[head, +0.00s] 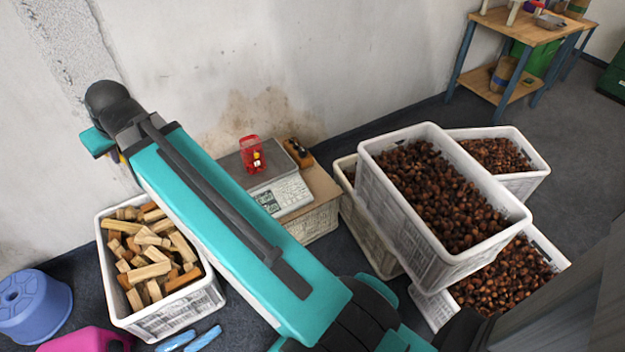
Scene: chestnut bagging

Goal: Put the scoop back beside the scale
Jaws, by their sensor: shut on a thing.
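The scale (283,195) stands on a brown board on top of a light crate near the wall, with its keypad side facing the front right. A red item with yellow marks (252,154), perhaps a bag, sits upright on its grey pan. I cannot make out a scoop anywhere in the head view.
A small brown wooden item (298,153) sits behind the scale. A crate of wood pieces (205,299) stands left of my arm. Stacked chestnut crates (392,221) fill the right. A blue stool (38,307) is at the lower left, a workbench (520,28) at the back right.

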